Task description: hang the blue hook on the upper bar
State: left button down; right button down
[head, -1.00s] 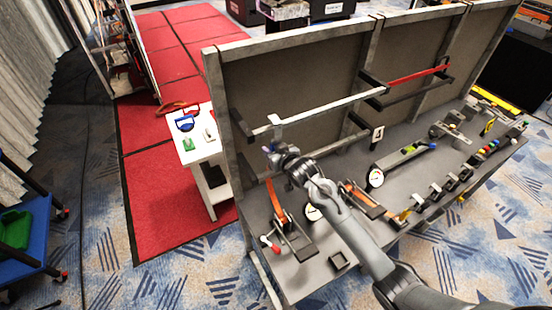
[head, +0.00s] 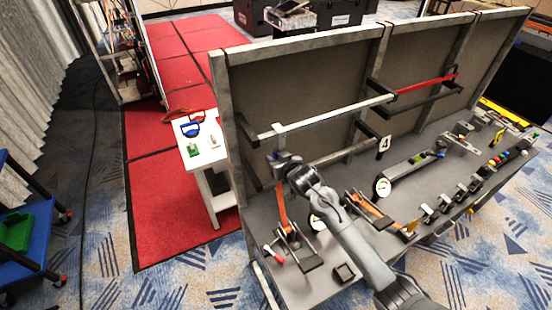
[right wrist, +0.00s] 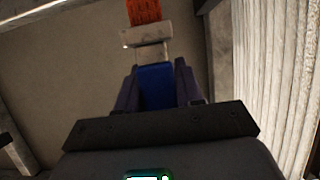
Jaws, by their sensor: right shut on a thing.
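The upper bar (head: 335,114) is a pale rail along the upright grey panel, continuing in red to the right. My right gripper (head: 275,158) is just below the left end of this bar in the head view. In the right wrist view its purple fingers are shut on the blue hook (right wrist: 157,88). A pale piece stands above the blue part there. In the head view a pale piece (head: 279,129) overlaps the bar above the gripper. I cannot tell whether it rests on the bar or is in front of it. My left gripper is not in view.
A dark lower bar (head: 345,155) runs below the upper one. The grey bench (head: 335,250) carries an orange lever (head: 281,208), round gauges and several clamps. A white side table (head: 203,160) with small coloured items stands left of the panel.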

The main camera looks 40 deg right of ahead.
jog(key=c, duration=0.6)
grip_release()
jog(key=shift+c, duration=0.2)
jog(key=shift+s, duration=0.1)
